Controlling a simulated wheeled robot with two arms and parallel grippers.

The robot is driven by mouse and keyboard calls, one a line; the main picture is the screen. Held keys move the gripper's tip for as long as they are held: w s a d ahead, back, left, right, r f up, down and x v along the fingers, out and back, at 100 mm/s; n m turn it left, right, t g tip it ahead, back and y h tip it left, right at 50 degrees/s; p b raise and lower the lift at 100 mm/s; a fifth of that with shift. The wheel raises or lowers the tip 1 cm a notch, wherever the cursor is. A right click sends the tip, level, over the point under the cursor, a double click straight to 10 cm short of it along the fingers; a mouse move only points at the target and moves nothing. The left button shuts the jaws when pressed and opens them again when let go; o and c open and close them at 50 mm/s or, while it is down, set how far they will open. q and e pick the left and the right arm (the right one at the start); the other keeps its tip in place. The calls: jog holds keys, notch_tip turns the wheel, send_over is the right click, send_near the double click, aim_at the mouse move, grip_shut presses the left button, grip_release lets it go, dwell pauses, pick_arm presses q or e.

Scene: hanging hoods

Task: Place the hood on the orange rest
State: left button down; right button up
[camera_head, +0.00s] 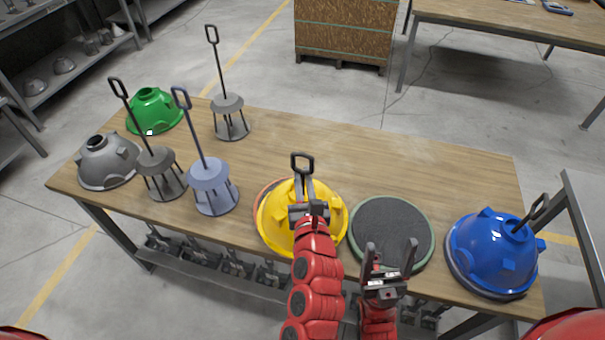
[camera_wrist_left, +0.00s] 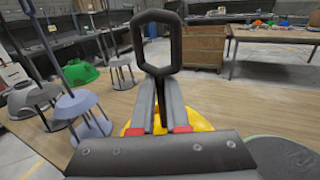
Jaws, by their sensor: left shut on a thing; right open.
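The yellow hood (camera_head: 333,216) is at the front middle of the table. It overlaps most of a round rest with an orange-red rim (camera_head: 264,192), which shows only at the hood's left edge. I cannot tell whether the hood touches it or hangs just above. My left gripper (camera_head: 302,190) is over the hood, shut on its dark looped handle (camera_head: 302,157). In the left wrist view the handle loop (camera_wrist_left: 158,15) stands upright between the fingers, and yellow shows below. My right gripper (camera_head: 389,260) is open and empty, before the green-rimmed rest.
The green-rimmed rest (camera_head: 392,228) is bare, right of the yellow hood. A blue hood (camera_head: 487,250) with a handle sits at the right end. Grey stands with tall handles (camera_head: 211,175), a green hood (camera_head: 155,108) and a grey hood (camera_head: 105,165) stand left. The table's back middle is clear.

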aim_at(304, 189)
pick_arm(q)
jog(key=w, duration=0.3)
jog(key=shift+f, duration=0.15)
notch_tip(304, 189, down, 3)
jog(key=shift+d+r, duration=0.1)
jog(key=shift+f, duration=0.4)
jog(key=c, duration=1.4)
grip_release()
jog(key=shift+f, duration=0.2)
jog(key=o, duration=0.5)
